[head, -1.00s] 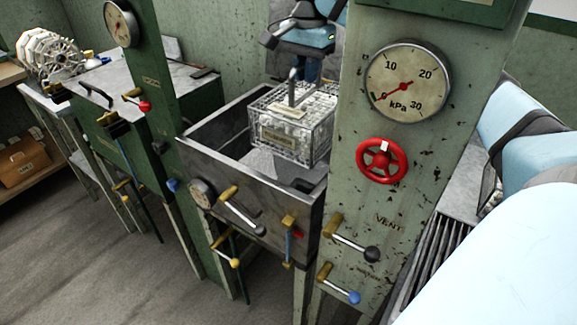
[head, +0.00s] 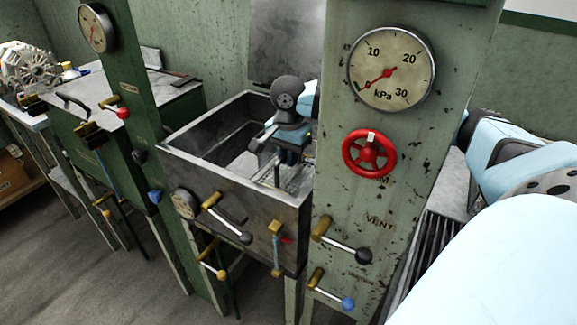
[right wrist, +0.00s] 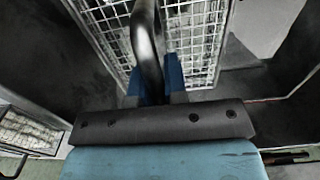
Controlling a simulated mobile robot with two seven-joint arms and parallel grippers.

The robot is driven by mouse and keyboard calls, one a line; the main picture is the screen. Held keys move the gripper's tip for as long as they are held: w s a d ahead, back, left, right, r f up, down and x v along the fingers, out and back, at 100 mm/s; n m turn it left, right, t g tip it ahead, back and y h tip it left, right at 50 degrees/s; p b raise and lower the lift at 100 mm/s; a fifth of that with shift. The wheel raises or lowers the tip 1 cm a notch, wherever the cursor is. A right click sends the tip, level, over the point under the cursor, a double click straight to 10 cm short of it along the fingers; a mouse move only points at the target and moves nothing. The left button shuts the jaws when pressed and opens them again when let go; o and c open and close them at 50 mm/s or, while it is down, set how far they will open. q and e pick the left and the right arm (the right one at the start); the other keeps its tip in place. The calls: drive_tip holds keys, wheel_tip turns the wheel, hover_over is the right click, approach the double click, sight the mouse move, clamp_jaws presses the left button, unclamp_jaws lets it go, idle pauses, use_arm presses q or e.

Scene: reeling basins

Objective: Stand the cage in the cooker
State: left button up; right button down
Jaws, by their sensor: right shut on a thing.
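The cage (head: 297,180), a wire-mesh box, is low inside the open grey metal cooker (head: 233,176), toward its right end. Its top shows; the cooker's front wall and the gauge post hide the rest. I cannot tell whether it touches the floor. My right gripper (head: 288,156) reaches down over the cage and is shut on its upright bent handle (head: 277,172). In the right wrist view, the blue fingertips (right wrist: 155,84) are at the grey handle (right wrist: 148,40), with the cage mesh (right wrist: 197,32) beyond. My left gripper is not in view.
A green post with a pressure gauge (head: 390,68) and red valve wheel (head: 369,153) stands right of the cooker. Levers (head: 228,220) stick out in front. A lidded basin (head: 150,98) and a white reel (head: 30,68) stand left. The cooker's left part is clear.

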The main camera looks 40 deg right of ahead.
sight(289, 174)
drive_tip(key=shift+f, duration=1.95)
drive_tip(key=shift+b, duration=0.3)
drive_tip(key=shift+f, duration=0.2)
drive_tip(key=c, duration=1.2)
unclamp_jaws()
drive_tip(key=shift+o, duration=0.2)
drive_tip(key=shift+r, duration=0.1)
wheel_tip(289, 174, up, 12)
drive_tip(key=shift+r+p, duration=0.1)
drive_tip(key=shift+p, duration=0.75)
